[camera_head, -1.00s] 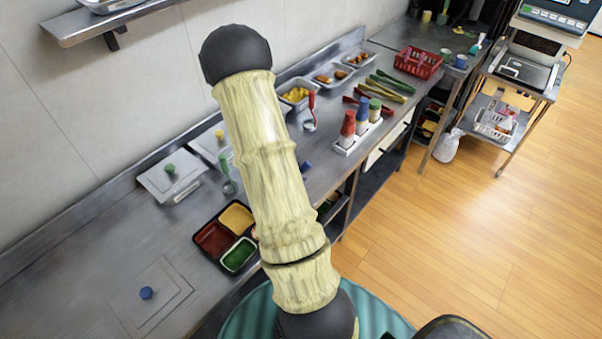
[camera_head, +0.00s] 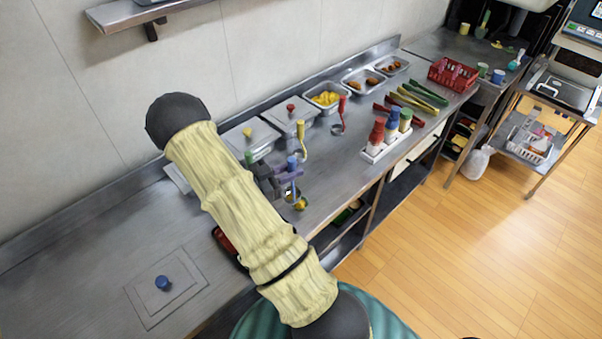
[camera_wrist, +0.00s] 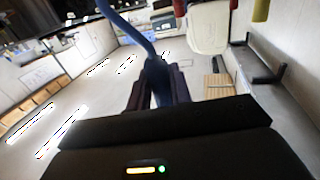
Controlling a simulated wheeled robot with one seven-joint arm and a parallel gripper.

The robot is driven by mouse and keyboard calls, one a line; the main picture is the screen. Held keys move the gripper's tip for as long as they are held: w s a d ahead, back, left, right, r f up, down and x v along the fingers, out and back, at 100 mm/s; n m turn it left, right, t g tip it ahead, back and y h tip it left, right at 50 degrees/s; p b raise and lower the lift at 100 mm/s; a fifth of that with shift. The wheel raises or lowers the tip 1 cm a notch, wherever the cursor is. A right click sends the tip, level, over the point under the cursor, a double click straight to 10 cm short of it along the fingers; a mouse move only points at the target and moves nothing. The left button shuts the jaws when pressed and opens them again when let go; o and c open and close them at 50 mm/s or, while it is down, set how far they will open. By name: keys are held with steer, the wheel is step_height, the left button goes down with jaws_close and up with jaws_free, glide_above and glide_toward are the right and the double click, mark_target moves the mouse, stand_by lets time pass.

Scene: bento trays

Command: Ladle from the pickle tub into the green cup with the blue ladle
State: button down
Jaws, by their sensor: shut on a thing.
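My gripper (camera_head: 285,180) is beyond my forearm, above the counter, shut on the blue ladle (camera_head: 292,162). In the wrist view the ladle's blue handle (camera_wrist: 128,27) rises from between my dark fingers (camera_wrist: 157,90). A small bowl shape with something yellow and green (camera_head: 297,202) shows just below my gripper; it looks like the ladle's bowl, but is too small to be sure. An open tub with yellow food (camera_head: 310,96) stands at the wall; I cannot tell whether it is the pickle tub. Small cups stand far right; a greenish one (camera_head: 482,70) may be the green cup.
Lidded tubs (camera_head: 272,134) stand along the wall, with yellow-handled (camera_head: 301,130) and red-handled (camera_head: 342,104) ladles beside the tub row. A bottle rack (camera_head: 372,156), tongs (camera_head: 425,92) and red basket (camera_head: 453,86) lie right. My forearm hides most of the bento tray (camera_head: 222,240).

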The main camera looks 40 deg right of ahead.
mark_target(289, 160)
steer(key=shift+a+r+p, duration=0.15)
steer(key=shift+r+p, duration=1.3)
steer(key=shift+r, duration=0.35)
